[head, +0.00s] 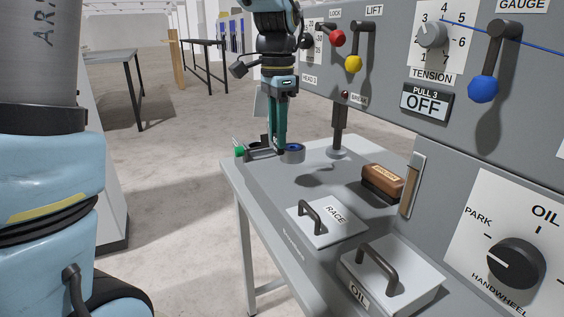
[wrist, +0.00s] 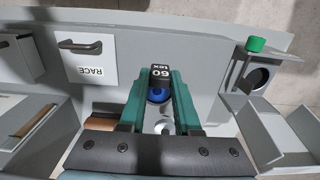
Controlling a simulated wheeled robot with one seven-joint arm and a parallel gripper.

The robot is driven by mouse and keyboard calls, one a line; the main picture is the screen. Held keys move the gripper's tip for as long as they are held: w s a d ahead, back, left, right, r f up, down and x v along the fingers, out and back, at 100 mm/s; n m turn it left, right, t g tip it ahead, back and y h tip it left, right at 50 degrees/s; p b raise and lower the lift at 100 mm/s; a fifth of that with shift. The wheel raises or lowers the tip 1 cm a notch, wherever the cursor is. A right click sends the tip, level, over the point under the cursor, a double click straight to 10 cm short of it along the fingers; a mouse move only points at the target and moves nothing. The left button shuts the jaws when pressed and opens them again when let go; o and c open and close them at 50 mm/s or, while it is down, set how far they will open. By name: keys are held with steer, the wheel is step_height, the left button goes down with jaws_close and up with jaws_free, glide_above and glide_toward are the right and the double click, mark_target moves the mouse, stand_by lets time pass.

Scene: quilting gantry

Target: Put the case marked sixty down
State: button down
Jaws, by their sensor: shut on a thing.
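The case marked 60 TEX (wrist: 161,74) is between my gripper's two green fingers in the wrist view. It has a black tab with white lettering and a blue round part below it. My gripper (wrist: 157,88) is shut on it. In the head view, my gripper (head: 280,150) is over the far left part of the grey table (head: 265,195). A small grey and blue round case (head: 293,153) shows at its fingertips. A dark shadow lies apart from it on the table, so it seems to be held above the surface.
A fixture with a green knob (wrist: 255,44) and a round bore (wrist: 260,78) stands beside my gripper. The RACE plate (head: 322,222), OIL lid (head: 390,276) and brown brush (head: 383,182) are nearer. A vertical post (head: 339,125) stands behind on the right.

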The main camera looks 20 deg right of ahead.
steer(key=shift+f+p, duration=0.45)
steer(key=shift+f, duration=2.75)
steer(key=shift+f, duration=0.1)
steer(key=shift+f, duration=0.15)
steer(key=c, duration=0.6)
jaws_free()
step_height(320, 180, up, 12)
steer(key=shift+r+b, duration=0.25)
steer(key=shift+b, duration=0.4)
